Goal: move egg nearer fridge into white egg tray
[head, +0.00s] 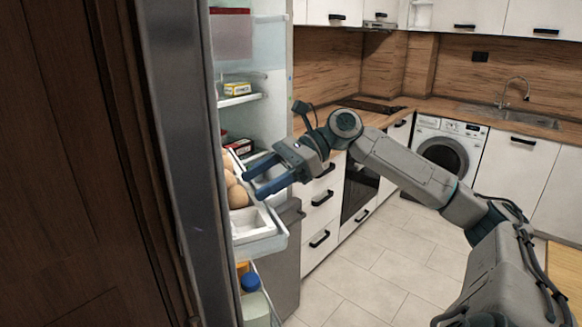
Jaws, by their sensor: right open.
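Brown eggs (238,196) sit close together in the fridge door shelf, partly hidden by the door's edge and crowded at the shelf's left side. The white egg tray (262,232) lies in the same door shelf, just in front of the eggs; the part of it that shows looks empty. My right gripper (252,181) is open, with its two blue fingers pointing left toward the eggs. The fingertips are beside the eggs, and I cannot tell whether they touch one. Nothing shows between the fingers. My left gripper is out of view.
The fridge door edge (180,150) stands close at the left. A lower door shelf holds a blue-capped bottle (254,302). Small boxes (237,89) stand on a shelf above. White drawers (320,215) are behind my right arm; the tiled floor (372,262) is clear.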

